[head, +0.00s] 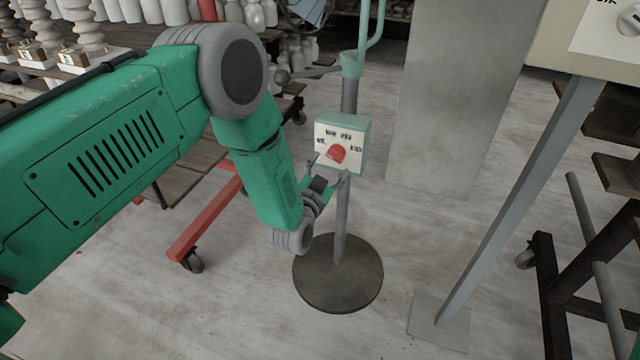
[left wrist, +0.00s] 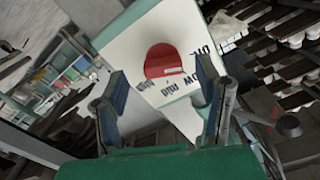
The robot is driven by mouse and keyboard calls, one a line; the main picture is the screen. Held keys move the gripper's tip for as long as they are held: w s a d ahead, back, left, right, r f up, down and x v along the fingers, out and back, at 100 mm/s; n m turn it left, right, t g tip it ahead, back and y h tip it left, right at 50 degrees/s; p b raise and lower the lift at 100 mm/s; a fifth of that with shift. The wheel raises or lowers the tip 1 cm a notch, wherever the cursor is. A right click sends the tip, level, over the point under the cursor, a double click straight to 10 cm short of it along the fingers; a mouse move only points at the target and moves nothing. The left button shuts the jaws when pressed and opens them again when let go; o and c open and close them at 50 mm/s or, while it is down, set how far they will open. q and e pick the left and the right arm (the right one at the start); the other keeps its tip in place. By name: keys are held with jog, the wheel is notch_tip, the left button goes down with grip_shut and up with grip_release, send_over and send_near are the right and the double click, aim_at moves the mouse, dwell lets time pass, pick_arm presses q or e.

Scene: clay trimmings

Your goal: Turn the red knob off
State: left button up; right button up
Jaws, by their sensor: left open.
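The red knob (head: 337,153) sits on the white front of a small green control box (head: 355,143), with dark lettering around it. The box is mounted on a stand with a round dark base (head: 338,285). My left gripper (head: 328,168) is open just in front of the box, below and close to the knob. In the left wrist view the red knob (left wrist: 162,61) shows ahead of and between the two fingers (left wrist: 160,100), apart from them. Its exact pointer setting is hard to read. My right gripper is not in view.
A red-framed cart (head: 205,222) with wheels stands left of the stand. A second post (head: 515,205) carrying a pale box (head: 590,40) stands to the right. A grey pillar (head: 445,100) is behind. Shelves of pale pottery (head: 150,10) line the back left. Floor between the stands is clear.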

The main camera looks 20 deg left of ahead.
pick_arm(q)
jog(key=s, duration=0.8)
jog(key=shift+s, duration=0.35)
jog(key=shift+a+f, duration=0.1)
jog(key=s+a+f+n+g+p, duration=0.1)
jog(key=s+f+g+p, duration=0.15)
jog(key=s, duration=0.35)
jog(key=s+a+f+g+p, duration=0.1)
jog(key=s+a+f+g, duration=0.15)
jog(key=s+g, duration=0.2)
jog(key=s+a+f+n+g+p, duration=0.1)
jog(key=s+f+g, duration=0.2)
jog(key=s, duration=0.3)
jog(key=s+a+n+g+p, duration=0.1)
jog(key=s+g, duration=0.2)
jog(key=s, duration=0.6)
jog(key=s+a+r+n+g+p, duration=0.1)
jog(key=s+g, duration=0.3)
jog(key=s, duration=0.5)
jog(key=shift+a+y+p, duration=0.3)
jog(key=shift+a+p, duration=0.05)
jog(key=shift+a, duration=0.4)
